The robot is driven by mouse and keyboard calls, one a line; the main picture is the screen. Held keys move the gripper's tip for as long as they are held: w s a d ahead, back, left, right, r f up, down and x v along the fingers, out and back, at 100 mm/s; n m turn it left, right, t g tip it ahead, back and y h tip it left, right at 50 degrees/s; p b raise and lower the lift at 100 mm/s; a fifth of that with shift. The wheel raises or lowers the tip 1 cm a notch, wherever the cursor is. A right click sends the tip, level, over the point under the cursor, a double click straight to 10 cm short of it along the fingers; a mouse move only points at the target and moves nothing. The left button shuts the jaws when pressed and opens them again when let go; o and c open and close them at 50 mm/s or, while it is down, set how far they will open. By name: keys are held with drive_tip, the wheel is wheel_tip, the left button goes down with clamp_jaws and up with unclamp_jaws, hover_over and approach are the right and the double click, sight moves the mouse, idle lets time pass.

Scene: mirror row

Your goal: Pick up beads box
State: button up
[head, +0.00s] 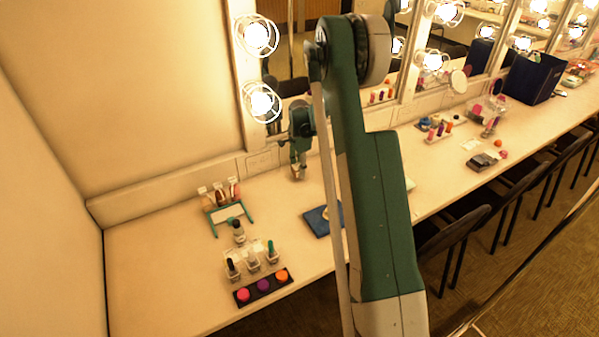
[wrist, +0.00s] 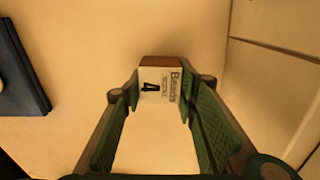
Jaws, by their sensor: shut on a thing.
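The beads box (wrist: 161,82) is a small white box with a brown top edge, dark "Beads" lettering and a large 4. It sits between the tips of my gripper (wrist: 160,96) in the wrist view, and the green ribbed fingers are shut on its sides. In the head view my gripper (head: 297,166) points down near the wall at the back of the counter. The box is small there and mostly hidden by the fingers. I cannot tell whether it still touches the counter.
A blue flat item (head: 318,221) lies nearby, partly behind my arm. Bottles on a teal rack (head: 228,214), clear jars (head: 252,262) and a dark strip of colored pots (head: 264,287) stand left. The mirror wall borders the back.

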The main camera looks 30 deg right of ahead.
wheel_tip(320, 180, up, 8)
drive_tip(key=shift+r+p, duration=0.25)
drive_tip(key=shift+p, duration=0.15)
idle(0.6)
